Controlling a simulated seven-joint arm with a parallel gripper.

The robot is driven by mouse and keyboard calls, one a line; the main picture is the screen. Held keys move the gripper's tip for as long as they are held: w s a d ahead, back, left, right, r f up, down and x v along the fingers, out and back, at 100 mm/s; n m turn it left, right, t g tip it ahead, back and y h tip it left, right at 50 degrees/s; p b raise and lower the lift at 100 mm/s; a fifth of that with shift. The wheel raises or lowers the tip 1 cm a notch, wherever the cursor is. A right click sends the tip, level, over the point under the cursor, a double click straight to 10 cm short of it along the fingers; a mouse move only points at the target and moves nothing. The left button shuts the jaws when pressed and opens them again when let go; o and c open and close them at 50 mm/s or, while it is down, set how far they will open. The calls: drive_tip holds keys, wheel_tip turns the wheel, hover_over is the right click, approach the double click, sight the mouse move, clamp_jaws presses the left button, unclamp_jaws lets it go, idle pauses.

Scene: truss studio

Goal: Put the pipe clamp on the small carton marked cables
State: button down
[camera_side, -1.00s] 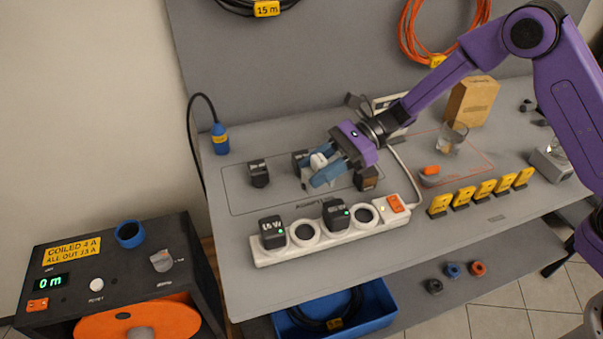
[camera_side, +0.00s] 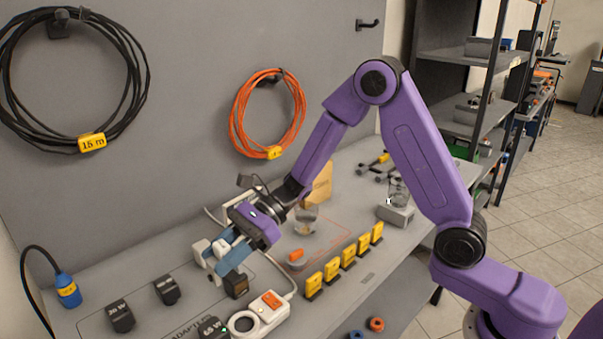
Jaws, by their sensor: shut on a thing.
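My gripper (camera_side: 228,256), with blue fingers, is low over the adapter area at the table's left half. It is shut on a small pale piece (camera_side: 222,248), mostly hidden by the fingers. I cannot tell whether this piece is the pipe clamp, and no other thing is clearly one. A brown carton (camera_side: 320,186) stands farther back on the table, right of my gripper and partly behind my arm. Its marking is too small to read. It is apart from my gripper.
A glass (camera_side: 305,218) stands in front of the carton, close to it. Dark adapters (camera_side: 167,291) and a white power strip (camera_side: 262,315) lie around my gripper's left and front.

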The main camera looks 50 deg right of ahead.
drive_tip(key=w+d+r+m+t+h, duration=0.1)
drive_tip(key=w+d+r+m+t, duration=0.2)
drive_tip(key=d, duration=0.4)
drive_tip(key=w+d+r+m+t+h, duration=0.2)
drive_tip(key=w+d+m+t, duration=0.15)
drive_tip(key=d, duration=0.35)
drive_tip(key=w+d+r+m+t+h, duration=0.1)
drive_tip(key=w+d+r+m+t, duration=0.2)
drive_tip(key=d, duration=0.4)
drive_tip(key=s+d+r+m+t+h, duration=0.1)
drive_tip(key=d+r+m+t+h, duration=0.25)
drive_tip(key=d, duration=0.75)
drive_tip(key=s+d+r+m+h, duration=0.15)
drive_tip(key=d+m+h, duration=0.35)
drive_tip(key=d, duration=0.6)
drive_tip(key=shift+n+h, duration=0.4)
drive_tip(key=shift+h, duration=0.15)
drive_tip(key=w+d+f, duration=0.1)
drive_tip(key=w+f, duration=0.2)
drive_tip(key=w, duration=0.1)
drive_tip(key=w+d+f, duration=0.2)
drive_tip(key=w+f, duration=0.1)
drive_tip(key=w, duration=0.2)
drive_tip(key=w+d+f, duration=0.1)
drive_tip(key=w+f, duration=0.2)
drive_tip(key=w, duration=0.1)
drive_tip(key=shift+w+d, duration=0.35)
drive_tip(key=shift+w, duration=0.05)
drive_tip(key=shift+f, duration=1.55)
drive_tip(key=shift+f, duration=0.15)
